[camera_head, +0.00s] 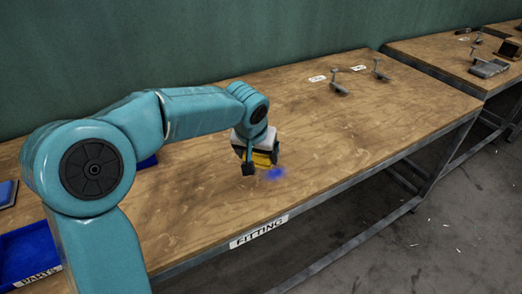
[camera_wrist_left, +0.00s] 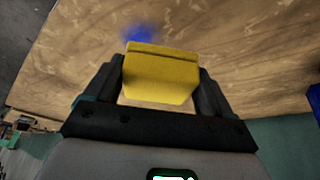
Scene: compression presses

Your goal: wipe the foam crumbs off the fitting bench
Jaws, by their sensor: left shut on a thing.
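The fitting bench (camera_head: 330,130) is a long wooden table with a "FITTING" label on its front edge. My left gripper (camera_head: 258,168) is low over the bench's front middle, shut on a yellow block (camera_head: 265,158), likely a sponge. In the left wrist view the yellow block (camera_wrist_left: 160,77) sits between the two dark fingers of the gripper (camera_wrist_left: 160,92). A blurry blue patch (camera_head: 275,174), perhaps the foam crumbs, lies on the wood just right of the block. The wrist view shows the blue patch (camera_wrist_left: 137,36) just beyond the block. Whether the block touches the wood is unclear. My right gripper is out of view.
A blue "PARTS" tray (camera_head: 32,248) is at the lower left. Two small metal tools (camera_head: 340,86) (camera_head: 379,70) stand beside white labels (camera_head: 318,78) at the bench's far end. The bench's right half is mostly clear.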

